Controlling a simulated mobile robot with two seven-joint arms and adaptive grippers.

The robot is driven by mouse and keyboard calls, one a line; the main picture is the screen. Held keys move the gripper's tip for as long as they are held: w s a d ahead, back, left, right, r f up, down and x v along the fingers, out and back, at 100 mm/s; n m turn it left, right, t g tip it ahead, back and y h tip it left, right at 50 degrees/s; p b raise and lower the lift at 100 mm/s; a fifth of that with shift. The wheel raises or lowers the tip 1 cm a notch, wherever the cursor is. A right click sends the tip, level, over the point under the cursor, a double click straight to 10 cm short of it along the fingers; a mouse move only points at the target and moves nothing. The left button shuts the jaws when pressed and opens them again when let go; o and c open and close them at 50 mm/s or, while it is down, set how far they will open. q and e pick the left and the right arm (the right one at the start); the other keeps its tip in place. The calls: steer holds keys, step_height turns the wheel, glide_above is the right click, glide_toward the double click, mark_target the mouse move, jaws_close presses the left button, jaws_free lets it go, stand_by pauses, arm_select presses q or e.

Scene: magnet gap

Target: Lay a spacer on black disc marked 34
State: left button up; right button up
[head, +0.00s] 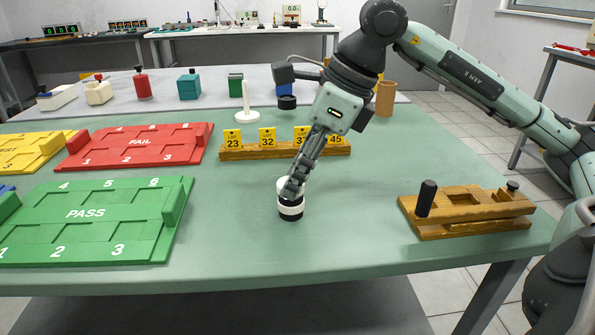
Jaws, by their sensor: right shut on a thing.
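A short round stack of white and black bands (291,209) stands on the green table mat, near the middle. My right gripper (291,190) reaches down from the upper right to its top. Its fingers are shut on a white ring-like piece, seemingly a spacer (282,187), at the top of the stack. The fingers hide part of this piece, and I cannot tell whether it rests on the black band below. No number 34 is readable on any disc. My left gripper is not in view.
A wooden rack (236,153) with yellow lot cards stands behind the stack. A wooden fixture (470,226) with a black handle is at right. Green PASS tray (140,248) and red FAIL tray (190,136) are at left. A white peg stand (246,116) is farther back.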

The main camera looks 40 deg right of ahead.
steer(key=shift+f, duration=0.15)
steer(key=o, duration=1)
steer(key=shift+c, duration=0.2)
steer(key=shift+c, duration=1.1)
steer(key=c, duration=0.3)
step_height(320, 180, up, 5)
steer(key=p, duration=0.4)
steer(key=shift+f, duration=0.2)
steer(key=shift+o, duration=0.2)
